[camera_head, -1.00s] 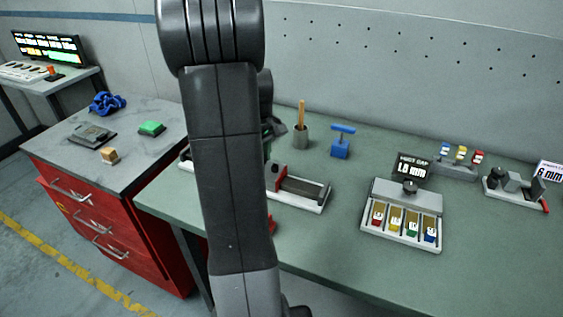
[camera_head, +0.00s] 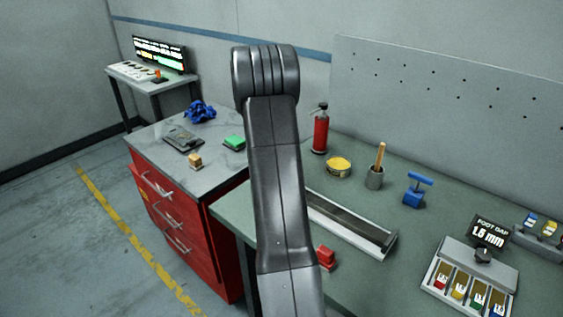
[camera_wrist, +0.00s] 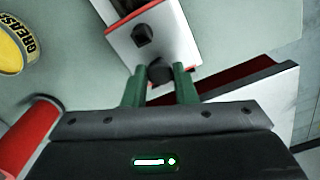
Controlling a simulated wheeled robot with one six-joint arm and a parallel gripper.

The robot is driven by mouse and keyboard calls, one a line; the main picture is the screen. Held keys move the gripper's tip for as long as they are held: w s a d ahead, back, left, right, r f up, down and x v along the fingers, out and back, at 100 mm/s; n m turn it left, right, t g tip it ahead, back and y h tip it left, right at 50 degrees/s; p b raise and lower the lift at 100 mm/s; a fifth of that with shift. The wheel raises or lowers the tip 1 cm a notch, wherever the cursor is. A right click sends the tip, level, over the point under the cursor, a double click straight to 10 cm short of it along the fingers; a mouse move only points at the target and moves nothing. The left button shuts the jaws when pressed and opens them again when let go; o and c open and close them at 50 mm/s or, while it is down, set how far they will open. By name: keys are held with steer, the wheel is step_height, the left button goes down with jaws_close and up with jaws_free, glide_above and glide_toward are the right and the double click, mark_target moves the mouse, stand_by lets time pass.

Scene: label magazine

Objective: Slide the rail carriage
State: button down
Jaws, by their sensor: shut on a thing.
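The rail (camera_head: 388,248) is a long pale strip with a dark channel on the green bench. Its right part shows empty in the head view, and my arm hides its left part. In the wrist view, my gripper (camera_wrist: 160,82) has its green fingers shut on a dark round knob (camera_wrist: 160,70). A pale block with red edges (camera_wrist: 176,28) and a dark square boss lies just beyond the knob. It seems to be the carriage, but how the knob joins it is unclear. A pale and dark red piece (camera_wrist: 270,92), perhaps part of the rail, lies at the right.
A red extinguisher (camera_head: 320,133), a yellow-topped tin (camera_head: 339,165), a grey cup (camera_head: 375,178) and a blue T-handled tool (camera_head: 414,190) stand behind the rail. A red block (camera_head: 325,256) lies in front. A labelled magazine (camera_head: 451,286) is at the right.

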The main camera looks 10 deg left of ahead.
steer(key=shift+w+a+r, duration=0.1)
steer(key=shift+a, duration=0.05)
steer(key=c, duration=1.2)
jaws_free()
steer(key=shift+o, duration=0.2)
step_height(320, 180, up, 14)
steer(key=b, duration=0.1)
steer(key=shift+f, duration=0.2)
step_height(320, 180, down, 14)
steer(key=shift+r+p, duration=0.1)
steer(key=shift+p, duration=0.35)
steer(key=shift+r, duration=0.1)
